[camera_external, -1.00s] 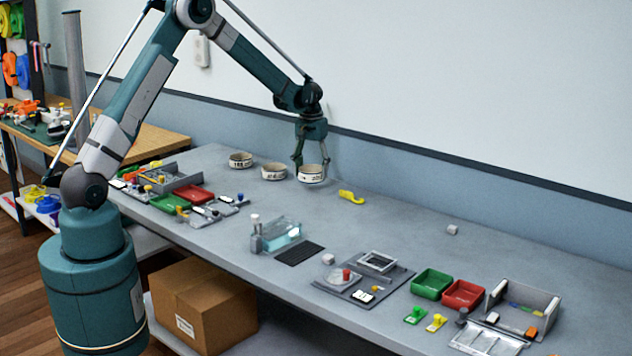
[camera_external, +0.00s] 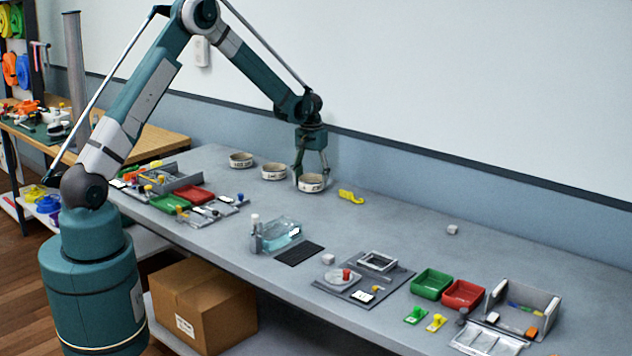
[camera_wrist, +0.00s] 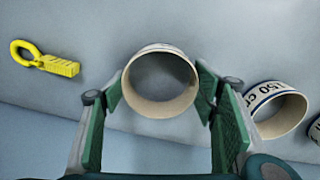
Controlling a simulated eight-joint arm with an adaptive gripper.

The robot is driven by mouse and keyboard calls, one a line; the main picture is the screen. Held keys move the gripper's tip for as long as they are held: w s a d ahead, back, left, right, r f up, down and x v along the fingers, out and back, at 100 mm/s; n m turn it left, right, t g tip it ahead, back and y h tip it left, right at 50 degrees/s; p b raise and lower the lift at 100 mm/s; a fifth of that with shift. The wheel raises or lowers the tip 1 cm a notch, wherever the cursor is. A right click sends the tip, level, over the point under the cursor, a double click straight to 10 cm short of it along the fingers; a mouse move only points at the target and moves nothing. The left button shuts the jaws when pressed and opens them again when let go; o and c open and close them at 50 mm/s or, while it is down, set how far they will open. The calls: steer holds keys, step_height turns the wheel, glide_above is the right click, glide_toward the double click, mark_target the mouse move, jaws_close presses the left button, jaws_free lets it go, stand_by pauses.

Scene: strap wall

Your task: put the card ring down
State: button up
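The card ring (camera_external: 311,183) is a short cream-white band with dark print. It is upright at the back of the grey bench and appears to rest on the top. In the wrist view the card ring (camera_wrist: 160,106) lies between the fingertips, and I look down through its open middle. My gripper (camera_external: 311,176) points straight down with one finger on each side of it. In the wrist view the green pads of my gripper (camera_wrist: 160,88) appear to touch its outer wall on both sides.
Two similar rings stand to the left, a nearer one (camera_external: 273,172) and a farther one (camera_external: 241,160). A yellow ring-ended tag (camera_external: 351,196) lies just right. A small pale cube (camera_external: 452,229) is farther right. The bench in front of the card ring is clear.

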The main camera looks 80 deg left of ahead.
steer(key=shift+f, duration=0.2)
steer(key=o, duration=0.7)
steer(key=shift+c, duration=0.2)
steer(key=shift+r, duration=0.15)
step_height(320, 180, up, 12)
stand_by(0.8)
steer(key=shift+d+r, duration=0.1)
